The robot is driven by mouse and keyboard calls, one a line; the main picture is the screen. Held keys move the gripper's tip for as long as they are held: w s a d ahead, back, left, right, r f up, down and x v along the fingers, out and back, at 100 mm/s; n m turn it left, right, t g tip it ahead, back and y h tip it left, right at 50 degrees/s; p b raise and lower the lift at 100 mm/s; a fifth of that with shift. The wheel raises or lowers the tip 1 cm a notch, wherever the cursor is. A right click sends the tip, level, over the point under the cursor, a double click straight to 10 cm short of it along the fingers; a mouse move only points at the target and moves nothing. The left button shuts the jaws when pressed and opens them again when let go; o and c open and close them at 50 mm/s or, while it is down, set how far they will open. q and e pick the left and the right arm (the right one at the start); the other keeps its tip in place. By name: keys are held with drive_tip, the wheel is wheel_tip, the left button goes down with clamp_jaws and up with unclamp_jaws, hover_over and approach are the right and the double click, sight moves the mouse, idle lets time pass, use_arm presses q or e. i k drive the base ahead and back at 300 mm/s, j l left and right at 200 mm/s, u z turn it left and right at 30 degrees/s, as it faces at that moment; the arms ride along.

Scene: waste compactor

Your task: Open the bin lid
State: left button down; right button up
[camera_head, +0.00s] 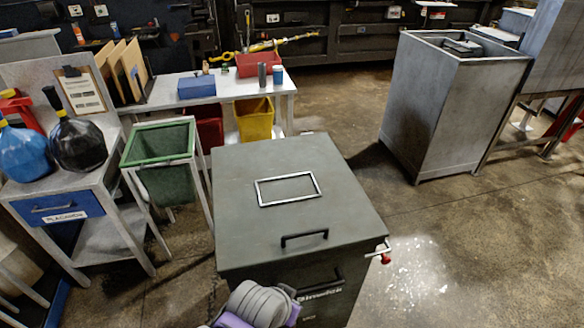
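The bin (300,293) stands in the centre foreground, dark grey-green and box-shaped. Its flat lid (240,195) lies shut over the top. A black bar handle (304,238) is fixed on the lid near its front edge. A silver rectangular frame (288,189) sits in the middle of the lid. A small metal part with a red end (384,257) sticks out at the bin's right front corner. A rounded grey and purple part of my own body covers the bin's lower left front. Neither of my grippers shows.
A green open bin in a white frame (160,142) stands close to the bin's left. A side table (90,200) with blue and black bags stands further left. A tall grey metal box (430,115) stands back right. The floor right of the bin is clear.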

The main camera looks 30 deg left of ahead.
sight(288, 198)
drive_tip(key=u, duration=1.05)
drive_tip(key=l+u, duration=0.45)
drive_tip(key=i+j, duration=0.05)
drive_tip(key=j, duration=0.05)
